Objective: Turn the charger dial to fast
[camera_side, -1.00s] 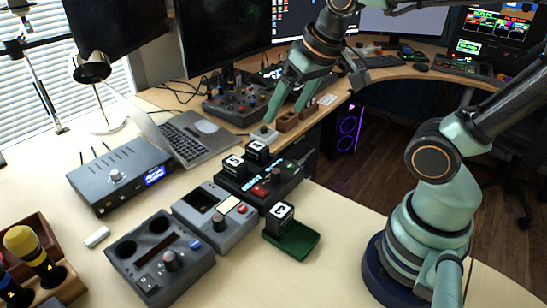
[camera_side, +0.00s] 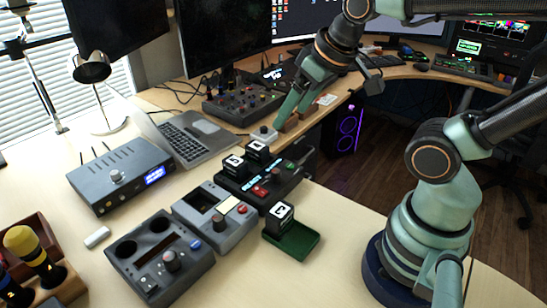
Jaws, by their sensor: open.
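The black charger-like unit (camera_side: 262,184) stands mid-table with two black battery-like blocks (camera_side: 245,158) on its back part, a red control (camera_side: 259,190) and a dark knob (camera_side: 275,177). I cannot tell for certain which control is the dial, nor read its setting. My gripper (camera_side: 291,126) is above and behind this unit, near the back of the desk, pointing down with its fingers apart and empty. It looks clear of the unit.
A grey unit with a knob (camera_side: 213,217) and a dark grey box (camera_side: 160,258) stand in front. A green tray (camera_side: 292,242) holds a black block (camera_side: 279,217). A blue-display box (camera_side: 120,175) and laptop (camera_side: 190,135) are at left.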

